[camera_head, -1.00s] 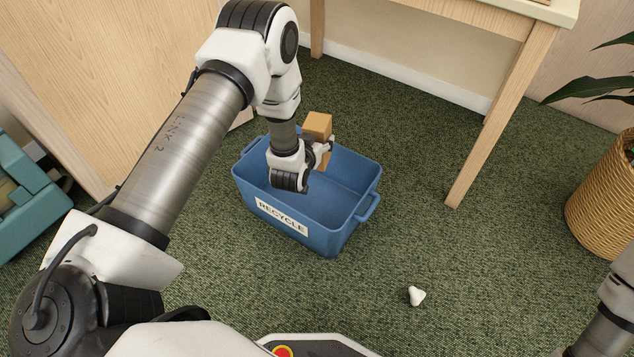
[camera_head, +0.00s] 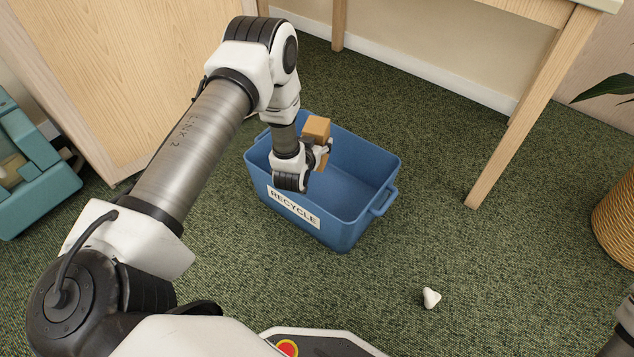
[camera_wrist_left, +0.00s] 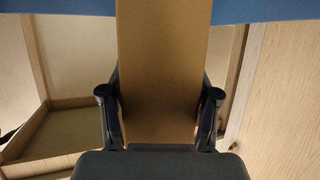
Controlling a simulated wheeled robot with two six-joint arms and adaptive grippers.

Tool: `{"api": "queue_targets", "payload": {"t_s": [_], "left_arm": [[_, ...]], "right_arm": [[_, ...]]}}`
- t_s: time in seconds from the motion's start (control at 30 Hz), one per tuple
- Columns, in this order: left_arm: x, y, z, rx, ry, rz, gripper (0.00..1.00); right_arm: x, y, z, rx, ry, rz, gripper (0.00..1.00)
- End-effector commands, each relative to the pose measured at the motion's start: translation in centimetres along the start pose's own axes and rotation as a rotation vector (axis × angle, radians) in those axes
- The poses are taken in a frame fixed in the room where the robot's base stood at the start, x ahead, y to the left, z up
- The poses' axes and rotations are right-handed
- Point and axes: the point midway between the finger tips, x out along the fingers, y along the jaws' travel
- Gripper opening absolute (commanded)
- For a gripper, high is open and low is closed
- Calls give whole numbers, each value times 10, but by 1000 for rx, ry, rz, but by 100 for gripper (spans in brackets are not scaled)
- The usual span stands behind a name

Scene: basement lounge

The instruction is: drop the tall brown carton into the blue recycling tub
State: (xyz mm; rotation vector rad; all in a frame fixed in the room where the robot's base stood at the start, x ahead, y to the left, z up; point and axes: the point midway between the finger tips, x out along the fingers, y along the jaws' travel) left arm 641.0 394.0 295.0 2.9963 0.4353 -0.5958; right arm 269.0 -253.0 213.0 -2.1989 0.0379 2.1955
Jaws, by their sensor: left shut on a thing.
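The tall brown carton (camera_head: 317,128) is upright in my left gripper (camera_head: 325,150), over the left part of the blue recycling tub. In the left wrist view the carton (camera_wrist_left: 162,70) fills the middle, with the fingers of my left gripper (camera_wrist_left: 160,105) shut on its two sides. The blue recycling tub (camera_head: 345,224) stands on the carpet with a RECYCLE label on its front. The inside floor that shows is bare. My right gripper is out of view.
A small white object (camera_head: 431,298) lies on the green carpet. A wooden table leg (camera_head: 520,125) stands right of the tub, a wicker basket (camera_head: 615,225) at the right edge. A wooden cabinet (camera_head: 110,80) and a teal bin (camera_head: 40,190) are at left.

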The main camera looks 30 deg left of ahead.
Motion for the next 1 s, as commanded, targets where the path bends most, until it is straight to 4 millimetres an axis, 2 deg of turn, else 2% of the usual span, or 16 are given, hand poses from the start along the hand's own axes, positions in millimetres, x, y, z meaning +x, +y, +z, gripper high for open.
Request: {"api": "queue_targets", "payload": {"t_s": [0.03, 0.1, 0.4, 0.53, 0.67, 0.9, 1.0], "left_arm": [[0, 0, 0, 0, 0, 0, 72], [0, 0, 0, 0, 0, 0, 91], [-1, 0, 0, 0, 0, 0, 91], [-10, 0, 0, 0, -3, 0, 91], [-37, 0, 0, 0, -5, 0, 91], [-98, 0, 0, 0, -3, 0, 91], [-113, 0, 1, 0, -3, 0, 91]], "right_arm": [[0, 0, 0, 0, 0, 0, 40], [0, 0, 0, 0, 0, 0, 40], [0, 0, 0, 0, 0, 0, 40], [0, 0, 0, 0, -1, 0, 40], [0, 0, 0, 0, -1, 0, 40], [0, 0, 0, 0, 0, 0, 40], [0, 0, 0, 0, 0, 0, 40]]}}
